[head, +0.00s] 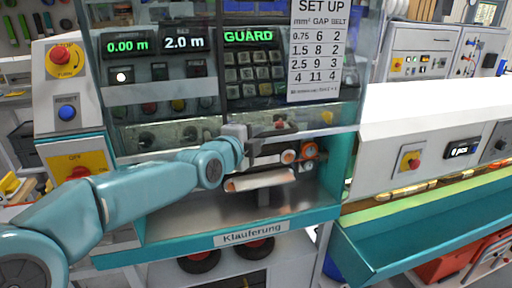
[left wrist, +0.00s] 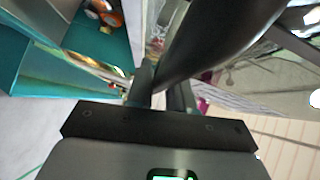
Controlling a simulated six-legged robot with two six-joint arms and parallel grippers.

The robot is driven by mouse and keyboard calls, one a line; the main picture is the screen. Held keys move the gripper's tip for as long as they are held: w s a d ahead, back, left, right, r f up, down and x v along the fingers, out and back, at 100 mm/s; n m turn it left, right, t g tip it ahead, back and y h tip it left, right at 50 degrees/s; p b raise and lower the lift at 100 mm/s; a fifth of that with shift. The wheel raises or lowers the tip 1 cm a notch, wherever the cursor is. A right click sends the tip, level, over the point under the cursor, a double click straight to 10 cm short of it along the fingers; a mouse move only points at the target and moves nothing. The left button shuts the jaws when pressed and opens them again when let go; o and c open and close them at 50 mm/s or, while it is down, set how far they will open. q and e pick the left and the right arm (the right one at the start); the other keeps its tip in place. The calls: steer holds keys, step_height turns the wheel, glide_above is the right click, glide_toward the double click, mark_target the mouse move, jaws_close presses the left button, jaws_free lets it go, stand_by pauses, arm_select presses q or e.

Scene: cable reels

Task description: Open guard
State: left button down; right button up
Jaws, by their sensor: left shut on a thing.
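The guard (head: 205,75) is a clear panel over the front of the machine, and the keypad, displays and set-up chart show through or on it. Its lower edge hangs above the teal-edged work bay. My left gripper (head: 252,147) is at the guard's lower edge. In the left wrist view the left gripper (left wrist: 162,92) is shut on a dark bar, the guard's handle (left wrist: 215,38), which runs up to the right. The fingertips are partly hidden by the bar. My right gripper is in neither view.
Copper-coloured rollers (head: 260,180) sit in the bay below the gripper. A control box (head: 70,110) with a red knob, a blue button and a yellow-backed switch stands at left. A teal trough (head: 430,230) extends at right. The display reads GUARD in green.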

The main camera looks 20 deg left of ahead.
mark_target(256, 104)
arm_select(q)
step_height(256, 104, up, 8)
steer(key=p, duration=0.5)
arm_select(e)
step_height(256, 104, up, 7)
arm_select(q)
steer(key=c, duration=1.1)
jaws_free()
steer(key=shift+f, duration=0.1)
steer(key=b+v, duration=0.1)
steer(key=v, duration=1.5)
steer(key=shift+s, duration=0.2)
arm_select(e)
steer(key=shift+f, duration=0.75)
arm_select(q)
steer(key=shift+w+a, duration=0.1)
